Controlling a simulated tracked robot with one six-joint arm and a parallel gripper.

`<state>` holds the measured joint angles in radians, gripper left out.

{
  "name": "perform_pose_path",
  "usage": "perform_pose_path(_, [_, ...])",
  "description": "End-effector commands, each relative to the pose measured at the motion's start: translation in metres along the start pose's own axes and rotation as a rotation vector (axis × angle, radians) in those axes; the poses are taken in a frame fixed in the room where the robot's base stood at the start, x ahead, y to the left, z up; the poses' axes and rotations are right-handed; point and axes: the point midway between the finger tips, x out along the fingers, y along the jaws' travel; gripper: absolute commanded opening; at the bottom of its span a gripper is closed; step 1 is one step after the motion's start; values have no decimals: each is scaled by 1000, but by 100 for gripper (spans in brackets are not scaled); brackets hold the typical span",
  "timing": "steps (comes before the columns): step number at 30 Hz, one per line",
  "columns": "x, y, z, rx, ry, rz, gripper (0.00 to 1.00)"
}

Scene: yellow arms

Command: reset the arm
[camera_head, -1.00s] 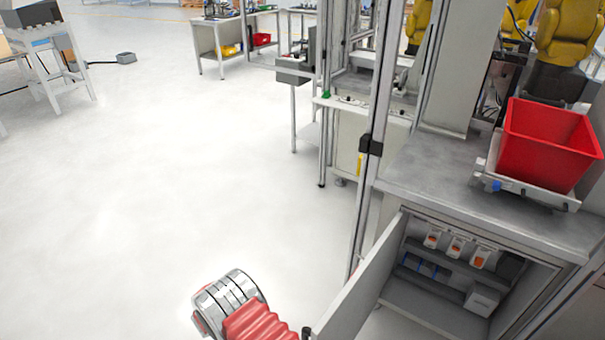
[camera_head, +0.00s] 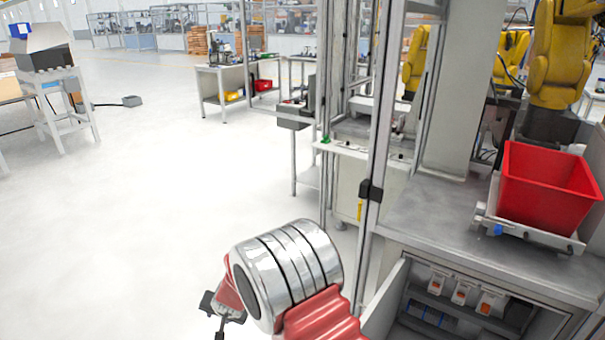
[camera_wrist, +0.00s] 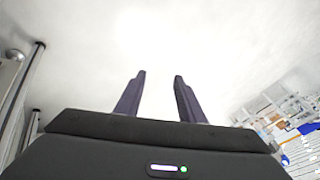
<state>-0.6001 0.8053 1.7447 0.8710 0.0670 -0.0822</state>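My arm (camera_head: 285,270) shows in the head view at the bottom middle, with silver rings and red ribbed sleeves. My gripper (camera_head: 217,318) is the small dark part at its lower left, over the pale floor. In the wrist view my gripper (camera_wrist: 159,76) has two dark fingers apart with nothing between them. Only pale floor shows beyond the fingertips.
A workbench (camera_head: 425,215) with a red bin (camera_head: 545,185) stands on the right. Its open cabinet door (camera_head: 385,300) is close to my arm. A metal post (camera_head: 375,170) rises beside it. The floor (camera_head: 150,200) on the left is clear.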

Motion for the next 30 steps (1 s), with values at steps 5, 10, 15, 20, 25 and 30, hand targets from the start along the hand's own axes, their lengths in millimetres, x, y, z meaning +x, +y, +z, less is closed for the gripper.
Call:
perform_pose_path(5, [-54,7,1,-61,-79,-10,36])
perform_pose_path(10, [-103,20,5,-117,-148,-5,36])
perform_pose_path(15, [-152,39,11,-171,-205,11,36])
perform_pose_path(20, [-197,60,18,-215,-251,35,36])
perform_pose_path(25, [-244,86,26,-256,-287,68,36])
perform_pose_path(30, [-288,113,35,-290,-312,106,36])
